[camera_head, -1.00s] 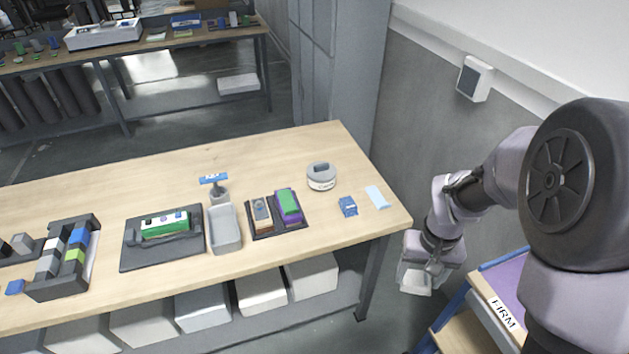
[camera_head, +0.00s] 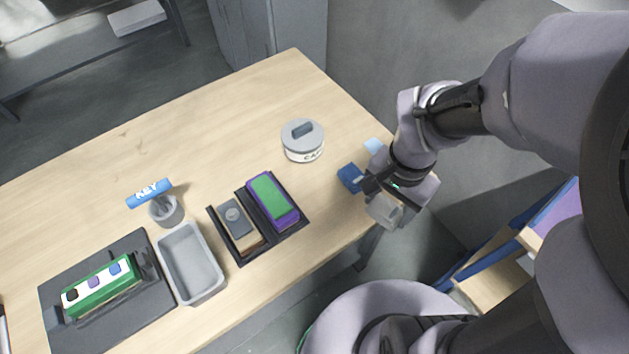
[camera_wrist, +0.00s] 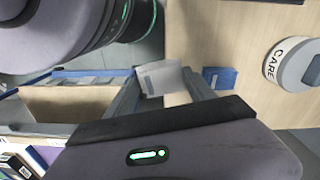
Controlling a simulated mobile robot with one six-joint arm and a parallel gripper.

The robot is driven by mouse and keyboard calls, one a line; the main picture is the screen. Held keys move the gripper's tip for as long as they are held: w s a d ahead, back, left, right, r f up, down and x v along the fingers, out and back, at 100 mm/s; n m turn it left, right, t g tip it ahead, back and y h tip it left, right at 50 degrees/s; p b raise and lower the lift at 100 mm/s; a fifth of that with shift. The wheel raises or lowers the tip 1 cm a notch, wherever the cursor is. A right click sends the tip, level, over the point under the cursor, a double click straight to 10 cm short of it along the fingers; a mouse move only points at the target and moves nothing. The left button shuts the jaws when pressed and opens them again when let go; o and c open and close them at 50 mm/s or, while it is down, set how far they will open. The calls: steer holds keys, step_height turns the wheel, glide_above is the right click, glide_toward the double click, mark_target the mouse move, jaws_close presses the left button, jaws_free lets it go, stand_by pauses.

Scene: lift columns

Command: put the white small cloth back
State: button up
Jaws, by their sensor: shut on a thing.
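My gripper (camera_head: 378,196) is shut on a small whitish cloth (camera_head: 384,211), just off the right front edge of the workbench. In the wrist view the white cloth (camera_wrist: 162,77) lies between the two finger ends of my gripper (camera_wrist: 164,84). A folded blue cloth or packet (camera_head: 349,178) lies on the bench just left of the gripper. A pale blue cloth (camera_head: 374,146) lies behind it, partly hidden by my arm.
A round grey-lidded pot marked "CARE" (camera_head: 303,141) stands behind the blue piece. A dark tray (camera_head: 245,250) holds two blocks; a grey open bin (camera_head: 190,262) and KEY holder (camera_head: 165,211) stand further left. A wooden-shelved cart (camera_head: 488,283) stands at right.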

mark_target(371, 210)
steer(key=s+m, duration=0.1)
steer(key=s+f+m+b, duration=0.1)
steer(key=s, duration=0.1)
steer(key=shift+s+f, duration=0.1)
steer(key=shift+f, duration=0.1)
steer(key=shift+m, duration=0.3)
steer(key=w+a+p, duration=0.1)
steer(key=p, duration=0.3)
steer(key=w+a+r+p, duration=0.1)
steer(key=w+a+p, duration=0.1)
steer(key=p, duration=0.3)
steer(key=shift+a, duration=0.1)
steer(key=w+a+f, duration=0.1)
steer(key=w+a, duration=0.3)
steer(key=a, duration=0.1)
steer(key=w+a+f, duration=0.1)
steer(key=w+a, duration=0.2)
steer(key=shift+w+f, duration=0.1)
steer(key=shift+f, duration=0.2)
steer(key=shift+w+a+f, duration=0.15)
steer(key=shift+a+f, duration=0.05)
steer(key=shift+a, duration=0.05)
steer(key=shift+f+b, duration=0.85)
steer(key=shift+f, duration=0.85)
steer(key=o, duration=1.4)
